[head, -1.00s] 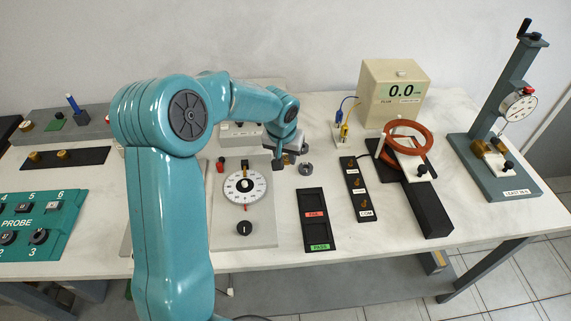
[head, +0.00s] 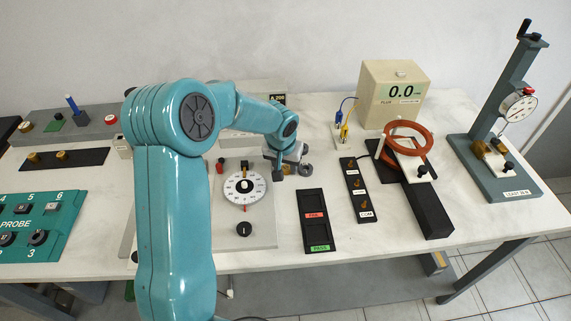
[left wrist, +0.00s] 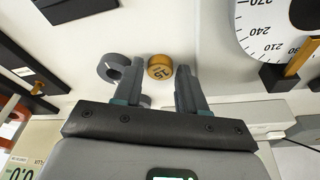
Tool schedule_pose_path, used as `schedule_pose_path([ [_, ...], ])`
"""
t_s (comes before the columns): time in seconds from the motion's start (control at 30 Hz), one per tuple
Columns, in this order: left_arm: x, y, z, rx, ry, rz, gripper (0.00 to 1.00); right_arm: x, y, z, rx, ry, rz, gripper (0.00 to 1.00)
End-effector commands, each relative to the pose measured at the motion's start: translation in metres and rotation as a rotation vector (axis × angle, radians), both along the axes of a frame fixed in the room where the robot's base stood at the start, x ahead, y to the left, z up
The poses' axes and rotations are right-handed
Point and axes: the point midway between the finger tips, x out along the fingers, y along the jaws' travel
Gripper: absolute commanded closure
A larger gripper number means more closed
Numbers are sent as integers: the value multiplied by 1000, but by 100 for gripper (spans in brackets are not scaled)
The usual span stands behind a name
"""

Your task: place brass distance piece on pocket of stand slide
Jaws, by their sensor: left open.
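The brass distance piece (left wrist: 160,67) is a small round brass-coloured cylinder with a number on its top, seen in the left wrist view. It lies between the two fingertips of my left gripper (left wrist: 159,76), with gaps visible beside it. In the head view my left gripper (head: 288,171) is low over the bench behind the black tray and mostly hides the piece. A grey slotted ring (left wrist: 112,68) is beside one finger. At the right, a black rail carries a pale slide (head: 408,146) with orange coils; I cannot make out its pocket.
A dial plate (head: 244,186) is left of the gripper. A black PASS/FAIL tray (head: 314,233) and a black connector strip (head: 357,190) are in front and right. The flux meter (head: 392,92) and gauge stand (head: 490,168) stand farther right.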

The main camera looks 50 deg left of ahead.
Motion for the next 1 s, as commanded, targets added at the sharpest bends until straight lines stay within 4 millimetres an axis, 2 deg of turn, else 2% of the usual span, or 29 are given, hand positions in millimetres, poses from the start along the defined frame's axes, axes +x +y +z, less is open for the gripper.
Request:
schedule_pose_path([
  [0.4, -20, -11, 88, 2, -6, 0, 59, 0, 0, 4, 0, 0, 0, 56],
  [0.5, -24, -13, 103, 2, -4, 1, 59, 0, 0, 5, 0, 0, 0, 56],
  [0.67, -28, -15, 114, -4, -1, 18, 56, 0, 0, 5, 0, 0, 0, 56],
  [0.77, -37, -16, 117, -38, 32, 132, 56, 0, 0, 5, 0, 0, 0, 56],
  [0.8, -38, -12, 126, -59, 39, 223, 56, 0, 0, 5, 0, 0, 0, 56],
  [1.0, -18, 3, 165, -179, 113, 676, 56, 0, 0, 23, 0, 0, 0, 56],
])
